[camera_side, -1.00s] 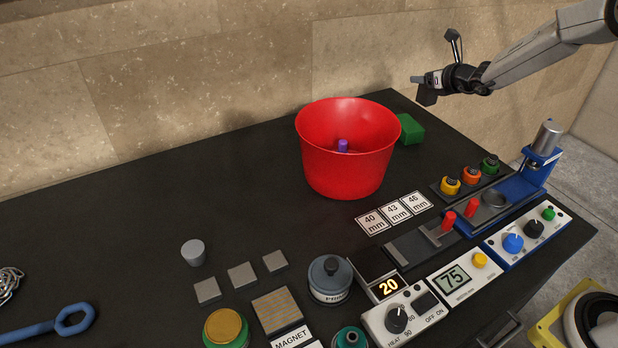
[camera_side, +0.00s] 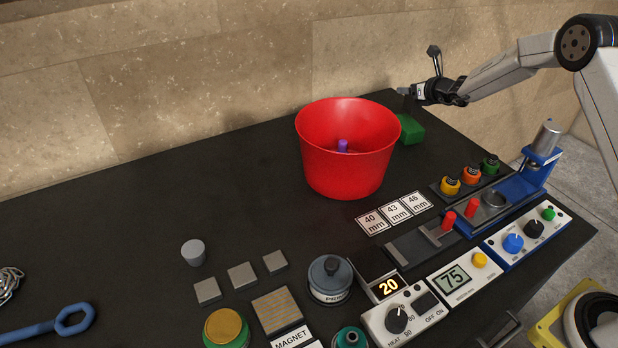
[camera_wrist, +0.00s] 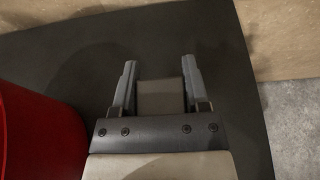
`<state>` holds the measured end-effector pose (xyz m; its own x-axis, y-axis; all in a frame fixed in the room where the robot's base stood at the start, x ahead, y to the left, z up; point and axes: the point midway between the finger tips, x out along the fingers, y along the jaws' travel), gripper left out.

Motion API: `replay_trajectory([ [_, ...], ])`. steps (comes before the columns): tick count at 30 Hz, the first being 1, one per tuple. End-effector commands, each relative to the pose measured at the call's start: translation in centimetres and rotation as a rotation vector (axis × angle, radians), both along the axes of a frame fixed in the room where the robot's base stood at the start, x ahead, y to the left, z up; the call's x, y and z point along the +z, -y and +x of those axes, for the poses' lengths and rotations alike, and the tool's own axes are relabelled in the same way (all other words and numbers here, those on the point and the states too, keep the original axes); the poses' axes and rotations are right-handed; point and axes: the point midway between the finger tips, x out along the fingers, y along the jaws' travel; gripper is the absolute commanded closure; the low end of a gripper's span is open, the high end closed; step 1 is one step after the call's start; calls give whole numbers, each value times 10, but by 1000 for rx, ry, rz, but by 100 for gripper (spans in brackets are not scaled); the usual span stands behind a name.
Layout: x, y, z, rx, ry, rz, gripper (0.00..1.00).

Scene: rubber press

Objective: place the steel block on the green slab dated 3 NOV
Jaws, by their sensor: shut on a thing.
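My gripper (camera_side: 408,91) is shut on the steel block (camera_wrist: 160,98), which shows as a dull grey square between the two fingers in the wrist view. The gripper also shows in the wrist view (camera_wrist: 159,66). In the side view the block is small and dark under the fingers, just above the green slab (camera_side: 411,131). I cannot tell there whether block and slab touch. The slab lies on the black table behind the red bucket, which hides part of its left side. No date is readable on it. The slab does not show in the wrist view.
The red bucket (camera_side: 346,166) stands close to the slab, with a purple object (camera_side: 342,146) inside; its wall (camera_wrist: 35,135) also shows at left in the wrist view. A blue press (camera_side: 530,175) and several coloured weights stand to the right.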

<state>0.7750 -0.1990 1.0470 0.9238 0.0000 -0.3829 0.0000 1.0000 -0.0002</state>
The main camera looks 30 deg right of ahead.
Motion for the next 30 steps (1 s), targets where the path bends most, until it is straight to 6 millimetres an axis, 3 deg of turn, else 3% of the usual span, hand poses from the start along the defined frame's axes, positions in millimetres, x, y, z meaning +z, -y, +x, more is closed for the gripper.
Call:
replay_trajectory([
  [5, 0, 1, 4, 1, 8, -2, 100],
  [16, -31, 2, 7, 0, 7, -1, 100],
  [30, -35, 2, 6, 1, 9, -2, 100],
])
